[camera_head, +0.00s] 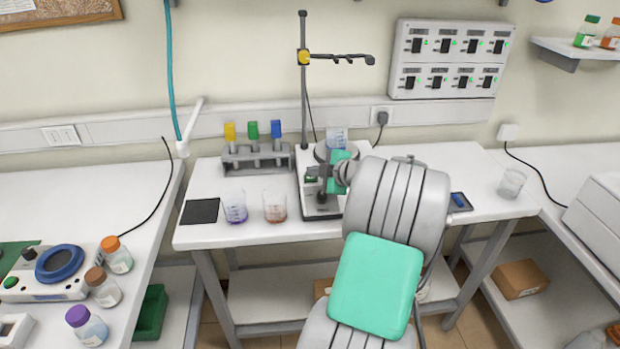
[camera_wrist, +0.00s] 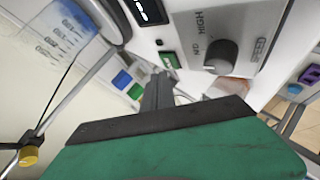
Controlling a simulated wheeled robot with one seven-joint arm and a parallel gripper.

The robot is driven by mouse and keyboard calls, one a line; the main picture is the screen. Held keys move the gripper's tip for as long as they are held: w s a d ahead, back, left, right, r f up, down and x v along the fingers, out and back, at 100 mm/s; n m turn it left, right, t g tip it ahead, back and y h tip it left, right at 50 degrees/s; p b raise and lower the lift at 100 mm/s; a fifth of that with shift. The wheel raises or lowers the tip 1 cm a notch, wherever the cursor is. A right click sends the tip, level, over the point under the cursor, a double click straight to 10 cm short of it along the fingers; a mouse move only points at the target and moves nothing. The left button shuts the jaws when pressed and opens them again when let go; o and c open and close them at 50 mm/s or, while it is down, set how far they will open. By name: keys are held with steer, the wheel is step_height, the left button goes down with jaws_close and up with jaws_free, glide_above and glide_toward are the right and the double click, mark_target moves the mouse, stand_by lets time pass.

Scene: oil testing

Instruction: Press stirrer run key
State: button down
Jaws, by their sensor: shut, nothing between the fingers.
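The stirrer (camera_head: 320,209) stands on the middle bench, partly hidden behind my arm. In the wrist view its white front panel (camera_wrist: 245,82) shows a dark speed knob (camera_wrist: 221,56), a small dark display (camera_wrist: 147,11) and a small green key (camera_wrist: 168,60).
Two beakers, one purple (camera_head: 235,207) and one reddish (camera_head: 275,205), stand left of the stirrer. A rack (camera_head: 257,158) with coloured-top items is behind them. A stand pole (camera_head: 303,90) with a clamp rises behind the stirrer. A small dark device (camera_head: 459,202) lies right of my arm.

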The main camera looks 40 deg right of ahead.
steer(key=shift+f, duration=0.1)
steer(key=shift+w+d+f+b, duration=0.1)
steer(key=shift+f+b, duration=0.25)
steer(key=shift+b, duration=0.6)
